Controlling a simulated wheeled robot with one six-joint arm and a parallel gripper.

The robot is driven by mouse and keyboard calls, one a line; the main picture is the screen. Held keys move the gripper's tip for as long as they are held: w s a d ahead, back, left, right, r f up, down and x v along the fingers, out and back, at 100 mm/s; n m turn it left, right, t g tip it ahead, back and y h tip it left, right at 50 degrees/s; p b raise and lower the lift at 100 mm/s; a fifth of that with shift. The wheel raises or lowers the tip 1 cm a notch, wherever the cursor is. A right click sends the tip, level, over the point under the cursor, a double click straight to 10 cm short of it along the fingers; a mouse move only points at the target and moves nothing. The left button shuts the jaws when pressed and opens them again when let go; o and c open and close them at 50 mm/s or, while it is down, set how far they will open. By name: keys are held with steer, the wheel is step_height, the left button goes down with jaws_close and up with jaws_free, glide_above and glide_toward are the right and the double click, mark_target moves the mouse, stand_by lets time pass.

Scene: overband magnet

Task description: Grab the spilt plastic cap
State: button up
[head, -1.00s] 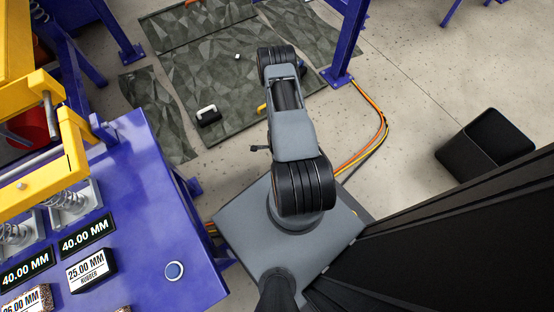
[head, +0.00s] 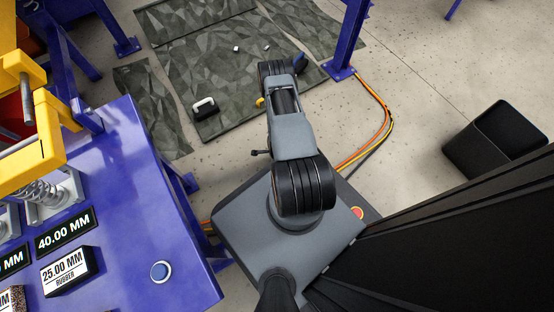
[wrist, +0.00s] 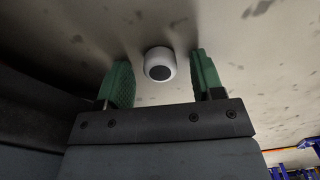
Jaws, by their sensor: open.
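In the wrist view, a small white round piece with a dark round face, apparently the plastic cap (wrist: 160,64), shows between the two green fingers of my gripper (wrist: 160,82). The gripper is open, with a visible gap between the cap and each finger. The cap appears to rest on the speckled concrete floor (wrist: 62,40); how far it is beyond the fingertips I cannot tell. In the head view my arm hides the gripper, and I cannot pick out this cap there.
A blue bench (head: 150,205) with labelled blocks stands at the left. A grey faceted mat (head: 180,65) lies on the floor with a white-handled black item (head: 205,107) and small white pieces (head: 236,48). Orange cables (head: 385,115), a blue post (head: 350,40) and a black bin (head: 490,145) are to the right.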

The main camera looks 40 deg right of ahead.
steer(key=shift+f, duration=0.1)
steer(key=shift+c, duration=0.2)
steer(key=c, duration=0.9)
steer(key=shift+c, duration=0.2)
